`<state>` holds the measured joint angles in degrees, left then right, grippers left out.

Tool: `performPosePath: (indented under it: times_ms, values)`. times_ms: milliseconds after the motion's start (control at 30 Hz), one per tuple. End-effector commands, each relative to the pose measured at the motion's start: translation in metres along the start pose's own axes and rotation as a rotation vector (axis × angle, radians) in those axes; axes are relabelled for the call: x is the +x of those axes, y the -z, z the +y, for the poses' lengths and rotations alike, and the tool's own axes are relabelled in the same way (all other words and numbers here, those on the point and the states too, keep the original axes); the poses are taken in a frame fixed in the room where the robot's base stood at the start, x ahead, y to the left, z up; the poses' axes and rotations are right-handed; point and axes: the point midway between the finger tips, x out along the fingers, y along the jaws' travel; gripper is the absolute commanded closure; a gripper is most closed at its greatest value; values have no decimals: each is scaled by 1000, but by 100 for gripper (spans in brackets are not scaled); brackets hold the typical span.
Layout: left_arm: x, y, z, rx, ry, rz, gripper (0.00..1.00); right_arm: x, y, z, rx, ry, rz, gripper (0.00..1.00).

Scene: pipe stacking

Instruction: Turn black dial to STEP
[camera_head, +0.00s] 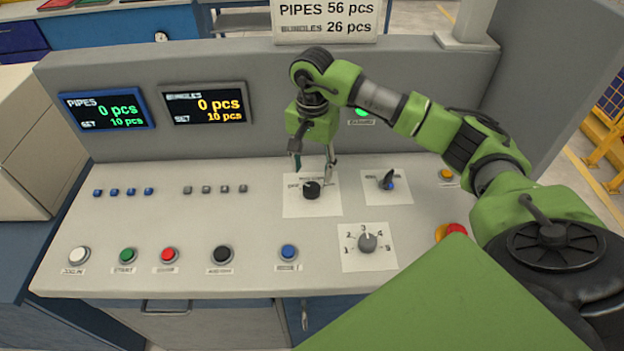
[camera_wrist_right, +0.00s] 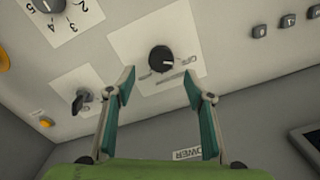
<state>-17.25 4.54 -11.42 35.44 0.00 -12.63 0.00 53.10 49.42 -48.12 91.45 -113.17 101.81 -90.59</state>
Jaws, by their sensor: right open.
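The black dial (camera_head: 311,190) sits on a white label plate (camera_head: 297,209) in the middle of the panel. Its label text is too small to read. The right wrist view also shows the dial (camera_wrist_right: 163,59), ahead of and between the fingertips. My right gripper (camera_head: 314,176) comes down from above, just behind the dial. In the right wrist view my right gripper (camera_wrist_right: 160,88) is open and empty, with its fingers spread on either side, apart from the dial. My left gripper is not in view.
A dark-blue switch (camera_head: 388,181) is to the right of the dial. A grey numbered dial (camera_head: 368,242) is in front of it, near a red button (camera_head: 456,230). Several push buttons line the front edge. Two displays (camera_head: 205,104) hang on the upright back panel.

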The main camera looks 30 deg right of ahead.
Motion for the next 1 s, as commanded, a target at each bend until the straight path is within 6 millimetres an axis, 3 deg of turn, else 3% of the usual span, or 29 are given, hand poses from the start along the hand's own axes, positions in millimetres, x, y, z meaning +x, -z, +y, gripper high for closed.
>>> performPosePath:
  times_ms: [200, 333, 733, 900, 1000]
  values:
    - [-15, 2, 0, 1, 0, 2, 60, 40, -1, 1, 0, -3, -2, 52]
    - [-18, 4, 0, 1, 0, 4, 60, 55, -1, 0, 1, -1, -1, 52]
    - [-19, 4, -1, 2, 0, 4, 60, 64, 0, 0, 0, 1, 0, 52]
    - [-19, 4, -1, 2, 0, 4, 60, 63, 0, 0, 0, 1, 1, 90]
    - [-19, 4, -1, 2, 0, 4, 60, 63, 0, 0, 0, 1, 0, 90]
